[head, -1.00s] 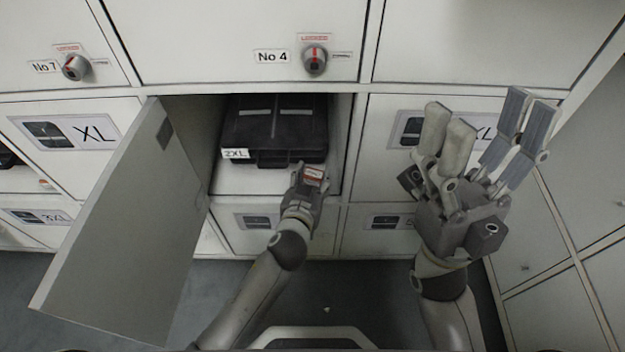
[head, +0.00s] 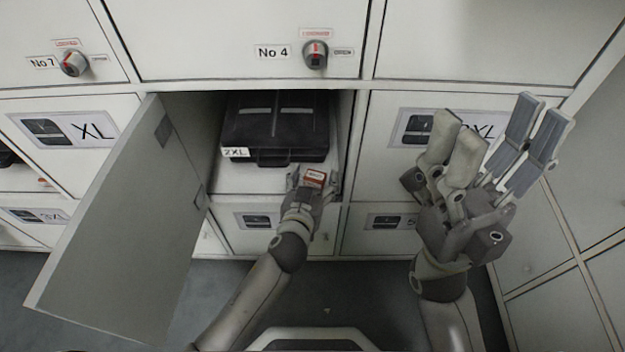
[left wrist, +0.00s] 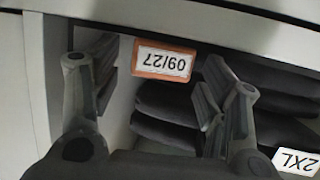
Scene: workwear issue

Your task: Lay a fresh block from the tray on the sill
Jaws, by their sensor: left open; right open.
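A small orange-edged block (head: 314,179) with a white label is at the front edge, the sill (head: 228,181), of the open compartment. In the left wrist view the block (left wrist: 163,60) reads "09/27" upside down. My left gripper (head: 312,186) is open at the sill, its fingers apart on either side of the block with gaps visible in the wrist view. Whether the block rests fully on the sill is hard to tell. My right gripper (head: 490,128) is open, empty and raised at the right before a closed locker door. I see no tray of blocks.
A black case (head: 275,125) labelled 2XL sits inside the compartment behind the block. The compartment's door (head: 125,225) stands open at the left, near my left arm. Bare floor lies below.

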